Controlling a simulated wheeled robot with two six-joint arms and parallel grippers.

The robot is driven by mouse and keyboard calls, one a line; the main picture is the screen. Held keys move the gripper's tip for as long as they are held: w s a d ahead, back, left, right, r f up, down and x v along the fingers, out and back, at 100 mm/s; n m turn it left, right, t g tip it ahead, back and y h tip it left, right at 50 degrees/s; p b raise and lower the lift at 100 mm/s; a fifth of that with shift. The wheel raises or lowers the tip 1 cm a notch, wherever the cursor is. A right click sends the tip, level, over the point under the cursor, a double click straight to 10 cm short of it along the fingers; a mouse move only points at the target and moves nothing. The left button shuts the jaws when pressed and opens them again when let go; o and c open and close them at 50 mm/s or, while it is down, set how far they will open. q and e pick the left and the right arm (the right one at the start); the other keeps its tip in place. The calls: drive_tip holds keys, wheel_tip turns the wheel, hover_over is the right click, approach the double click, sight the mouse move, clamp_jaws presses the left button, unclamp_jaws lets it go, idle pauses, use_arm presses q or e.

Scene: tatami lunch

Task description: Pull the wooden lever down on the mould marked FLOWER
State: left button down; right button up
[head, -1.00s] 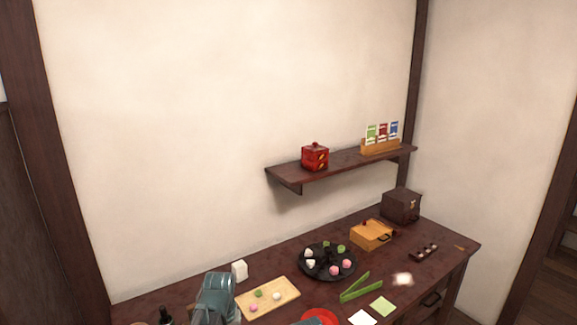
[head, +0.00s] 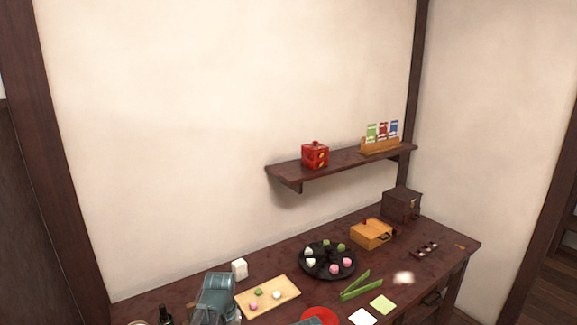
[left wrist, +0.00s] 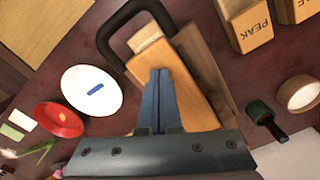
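In the left wrist view a light wooden mould-like piece (left wrist: 200,98) with a dark curved handle (left wrist: 112,28) lies under my left gripper (left wrist: 160,72). The gripper's two blue-grey fingers are together, over the wood, with nothing visible between them. I cannot tell whether they touch it. No lettering shows on this piece, so I cannot tell whether it is marked FLOWER. A wooden block marked PEAK (left wrist: 248,24) stands at the upper right. In the head view my left arm is at the bottom left and its fingertips are hidden. My right gripper is not in view.
In the head view the table holds a sweets board (head: 286,306), a black round tray (head: 347,270) and green tongs (head: 355,288).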

use_arm(q)
drive_tip(key=shift+f+b, duration=0.4)
drive_tip(key=shift+f, duration=0.05)
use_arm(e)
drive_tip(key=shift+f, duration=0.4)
use_arm(q)
drive_tip(key=shift+r, duration=0.15)
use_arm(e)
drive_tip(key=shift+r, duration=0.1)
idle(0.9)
use_arm(q)
wheel_tip(320, 180, up, 7)
drive_tip(key=p, duration=0.7)
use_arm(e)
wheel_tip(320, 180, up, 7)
